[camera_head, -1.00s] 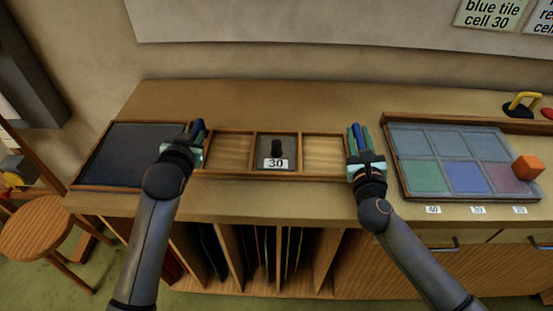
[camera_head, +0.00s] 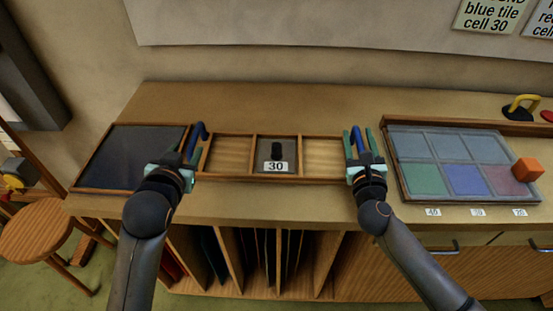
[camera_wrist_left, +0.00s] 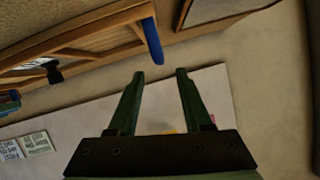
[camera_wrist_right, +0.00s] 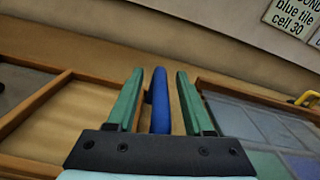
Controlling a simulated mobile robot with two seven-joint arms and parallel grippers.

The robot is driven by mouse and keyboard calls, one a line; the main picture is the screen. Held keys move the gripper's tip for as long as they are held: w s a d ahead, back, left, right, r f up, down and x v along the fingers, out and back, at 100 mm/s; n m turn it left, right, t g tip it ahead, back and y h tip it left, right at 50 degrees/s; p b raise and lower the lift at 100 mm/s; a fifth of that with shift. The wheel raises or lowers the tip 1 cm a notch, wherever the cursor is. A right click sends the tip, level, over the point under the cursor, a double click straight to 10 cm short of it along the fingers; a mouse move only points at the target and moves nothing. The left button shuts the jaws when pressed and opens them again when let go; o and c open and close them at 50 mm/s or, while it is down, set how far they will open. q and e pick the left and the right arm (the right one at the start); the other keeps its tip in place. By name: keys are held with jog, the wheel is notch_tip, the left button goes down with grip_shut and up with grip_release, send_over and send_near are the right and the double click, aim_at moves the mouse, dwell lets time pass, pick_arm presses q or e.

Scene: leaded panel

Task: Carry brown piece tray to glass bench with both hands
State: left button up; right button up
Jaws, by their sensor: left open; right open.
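The brown piece tray (camera_head: 231,134) lies on the wooden bench, with three compartments and an upright blue handle at each end. A dark piece labelled 30 (camera_head: 277,153) sits in its middle compartment. My left gripper (camera_head: 181,157) is open and empty, just in front and left of the left handle (camera_head: 200,132). In the left wrist view that handle (camera_wrist_left: 152,40) stands outside the fingers. My right gripper (camera_head: 358,141) is open around the right handle, which shows between its fingers in the right wrist view (camera_wrist_right: 160,100). I cannot tell which surface is the glass bench.
A dark wood-framed panel (camera_head: 131,155) lies left of the tray. A leaded panel (camera_head: 445,145) with coloured cells lies close on the right, an orange cube (camera_head: 527,169) at its edge. A stool (camera_head: 38,228) stands at the left. The bench is clear behind the tray.

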jog(key=shift+s, duration=0.15)
pick_arm(q)
jog(key=v, duration=0.4)
pick_arm(e)
jog(key=s, duration=1.1)
jog(key=shift+s+a, duration=0.25)
jog(key=shift+s, duration=0.1)
